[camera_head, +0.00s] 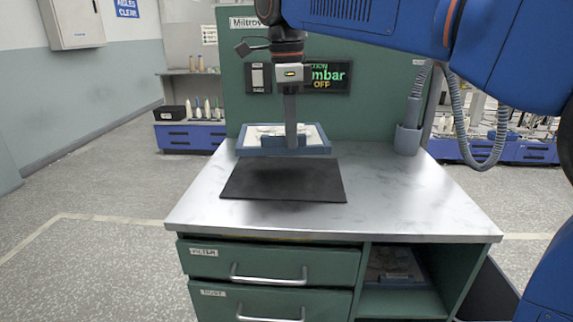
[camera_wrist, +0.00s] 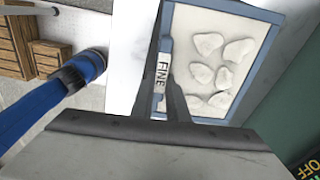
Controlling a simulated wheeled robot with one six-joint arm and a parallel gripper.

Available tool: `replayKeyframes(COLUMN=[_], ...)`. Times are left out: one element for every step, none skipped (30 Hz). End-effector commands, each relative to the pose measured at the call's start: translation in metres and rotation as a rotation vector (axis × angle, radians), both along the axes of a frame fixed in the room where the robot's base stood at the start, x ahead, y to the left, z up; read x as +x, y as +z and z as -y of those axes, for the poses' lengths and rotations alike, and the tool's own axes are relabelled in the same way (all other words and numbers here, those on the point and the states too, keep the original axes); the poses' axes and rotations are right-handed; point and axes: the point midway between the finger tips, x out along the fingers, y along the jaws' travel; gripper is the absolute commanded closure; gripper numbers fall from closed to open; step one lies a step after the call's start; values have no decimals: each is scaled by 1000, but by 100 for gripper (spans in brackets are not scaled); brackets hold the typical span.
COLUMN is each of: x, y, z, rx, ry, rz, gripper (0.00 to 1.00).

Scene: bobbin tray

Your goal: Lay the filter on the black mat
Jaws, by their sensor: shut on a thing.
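The filter is a shallow blue-grey framed tray (camera_head: 316,150) with a pale middle and several white lumps on it. In the wrist view its frame (camera_wrist: 230,8) carries a white label reading FINE. My gripper (camera_head: 291,143) is shut on the near side of that frame, beside the label. The filter looks about level, over or just behind the back edge of the black mat (camera_head: 285,183). How high it hangs is hard to tell. The mat lies flat and bare on the bench. My gripper hides part of the frame.
The pale bench top (camera_head: 410,195) is clear right of the mat. A green back panel (camera_head: 380,75) with a sign rises behind. A grey holder with a hose (camera_head: 407,140) stands at the back right. Drawers (camera_head: 270,262) and an open shelf are below.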

Motion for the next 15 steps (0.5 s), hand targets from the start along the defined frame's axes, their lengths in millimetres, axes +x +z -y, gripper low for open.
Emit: replayKeyframes(x=[-1,-1,-1,-1,-1,-2,-2,-2,-2,-2,-2,-2,-2,-3,-3], y=[1,2,2,2,2,2,2,1,-1,-3,-6,-12,-17,-22,-29], z=[0,0,-1,-1,-1,-1,-1,-1,-1,-1,-1,-1,-1,0,0], rx=[1,1,1,1,1,1,1,1,0,0,-1,0,-1,-1,-1], ry=[-5,-13,-30,-48,-64,-85,-98,-109,-118,-122,-124,-124,-124,-124,-124], rz=[0,0,0,0,-1,-1,-2,-2,-2,-3,-4,-3,-4,-4,-4], gripper=[100,100,100,100,100,100,100,100,100,100,100,100,100,100,100])
